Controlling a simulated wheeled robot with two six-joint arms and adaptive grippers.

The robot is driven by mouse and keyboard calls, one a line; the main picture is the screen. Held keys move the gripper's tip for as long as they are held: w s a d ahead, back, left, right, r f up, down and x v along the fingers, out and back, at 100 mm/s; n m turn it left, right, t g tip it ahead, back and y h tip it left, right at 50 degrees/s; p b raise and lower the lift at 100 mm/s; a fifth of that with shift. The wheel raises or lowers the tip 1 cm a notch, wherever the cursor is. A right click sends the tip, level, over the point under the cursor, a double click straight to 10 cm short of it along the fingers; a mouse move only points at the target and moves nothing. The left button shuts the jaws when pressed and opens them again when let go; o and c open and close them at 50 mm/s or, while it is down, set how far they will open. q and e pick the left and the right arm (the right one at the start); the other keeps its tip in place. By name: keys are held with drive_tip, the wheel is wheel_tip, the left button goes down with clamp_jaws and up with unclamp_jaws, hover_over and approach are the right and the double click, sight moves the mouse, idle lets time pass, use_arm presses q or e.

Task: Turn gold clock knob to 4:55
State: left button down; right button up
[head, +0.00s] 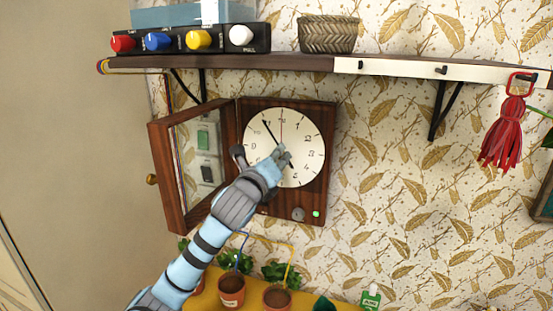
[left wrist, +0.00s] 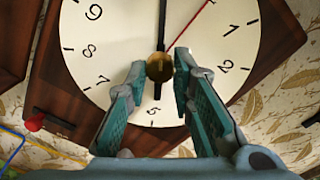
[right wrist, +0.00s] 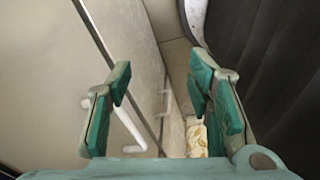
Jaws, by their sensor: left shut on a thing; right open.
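The wall clock (head: 312,165) has a white face in a brown wooden case, and its glass door (head: 205,160) is swung open to the left. In the left wrist view, the gold knob (left wrist: 159,68) is at the centre of the face. My left gripper (left wrist: 160,64) is shut on this knob; it covers the knob in the head view. There the long black hand (head: 268,128) points to the upper left, near 11. In the left wrist view, the short black hand (left wrist: 157,91) points close to 5. My right gripper (right wrist: 163,88) is open and empty, away from the clock.
A shelf (head: 290,63) above the clock holds a box with coloured knobs (head: 190,40) and a basket (head: 328,34). A red tassel (head: 505,130) hangs at the right. Potted plants (head: 232,290) stand below. A white handle (right wrist: 130,125) is near my right gripper.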

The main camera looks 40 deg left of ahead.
use_arm(q)
drive_tip(key=shift+r+m, duration=0.2)
drive_tip(key=shift+m, duration=0.4)
drive_tip(key=c, duration=1.7)
unclamp_jaws()
drive_tip(key=o, duration=0.3)
drive_tip(key=shift+f, duration=0.1)
drive_tip(key=shift+w+f, duration=0.1)
drive_tip(key=v, duration=0.7)
drive_tip(key=shift+s, duration=0.3)
